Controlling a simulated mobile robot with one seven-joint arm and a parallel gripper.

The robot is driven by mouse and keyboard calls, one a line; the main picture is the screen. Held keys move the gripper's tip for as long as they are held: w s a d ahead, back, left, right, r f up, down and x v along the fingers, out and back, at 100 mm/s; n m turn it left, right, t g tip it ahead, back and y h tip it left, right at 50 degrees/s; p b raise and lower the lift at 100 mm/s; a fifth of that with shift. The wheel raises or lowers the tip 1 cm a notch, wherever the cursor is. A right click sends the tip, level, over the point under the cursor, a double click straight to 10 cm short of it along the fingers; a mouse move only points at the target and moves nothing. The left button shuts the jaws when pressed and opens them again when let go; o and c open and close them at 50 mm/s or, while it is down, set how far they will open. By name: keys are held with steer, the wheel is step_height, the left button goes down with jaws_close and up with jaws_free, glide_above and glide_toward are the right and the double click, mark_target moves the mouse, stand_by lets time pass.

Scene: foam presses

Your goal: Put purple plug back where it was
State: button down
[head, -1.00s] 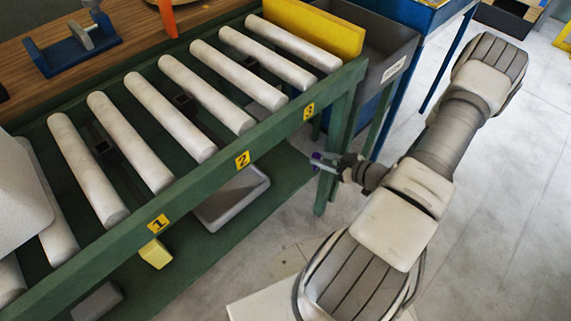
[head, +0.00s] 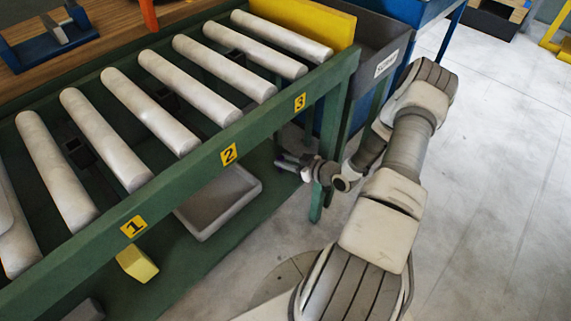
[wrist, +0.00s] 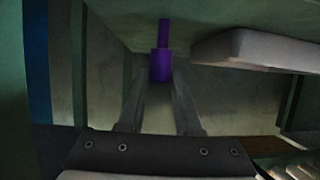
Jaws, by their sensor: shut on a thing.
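The purple plug (wrist: 162,66) is between the fingertips of my gripper (wrist: 162,78) in the wrist view. Its wider body is at the fingertips and a narrower stem points away from me. My gripper (head: 287,160) is shut on it. In the head view the gripper is low beside the green conveyor frame, below the label 3 and near a leg. The plug is too small and dark there to make out clearly. I cannot tell which spot the plug came from.
The green roller conveyor (head: 190,172) carries labels 1, 2 and 3. A grey tray (head: 207,229) lies on its lower shelf; a pale slab shows close on the right in the wrist view (wrist: 255,49). Open floor lies to the right.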

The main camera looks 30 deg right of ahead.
steer(key=shift+f, duration=0.15)
steer(key=shift+f, duration=0.1)
steer(key=c, duration=0.6)
jaws_free()
steer(key=p+v, duration=0.4)
steer(key=v, duration=0.8)
steer(key=shift+d, duration=0.1)
